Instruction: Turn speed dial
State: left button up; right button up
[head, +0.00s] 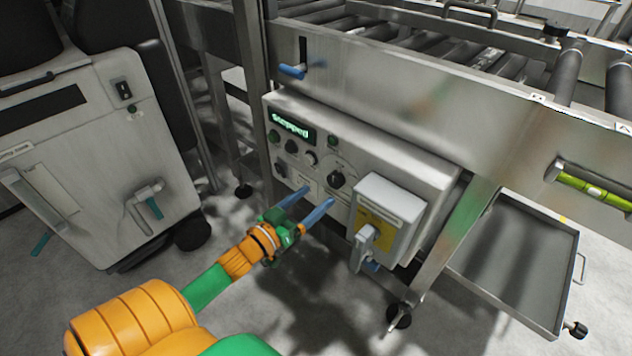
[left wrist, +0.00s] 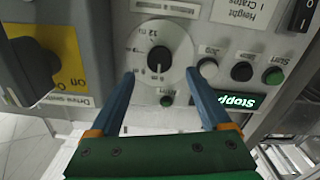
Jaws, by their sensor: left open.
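The speed dial (head: 336,180) is a black knob on a pale round scale plate, on the front of the grey control box (head: 430,165). In the left wrist view the dial (left wrist: 159,57) appears upside down, with its scale marks around it. My left gripper (head: 319,194) is open, its two blue fingers pointing at the panel just below and left of the dial in the head view. In the left wrist view the fingertips (left wrist: 160,73) stand either side of the dial, with nothing between them. I cannot tell the remaining distance to the panel. My right gripper is out of view.
A lit green display (head: 290,126) reads "Stopped", with buttons beneath it. A box with a yellow label and grey rotary switch (head: 366,240) juts out right of the dial. A blue-handled lever (head: 292,71) is above; roller conveyor rails (head: 400,60) run behind. A white machine (head: 90,150) stands left.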

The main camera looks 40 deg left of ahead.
aim_at(333, 183)
pick_arm(q)
jog(key=w, duration=0.3)
jog(key=w+b, duration=0.1)
jog(key=w, duration=0.1)
jog(key=shift+w+d, duration=0.3)
jog(key=shift+w, duration=0.05)
grip_shut()
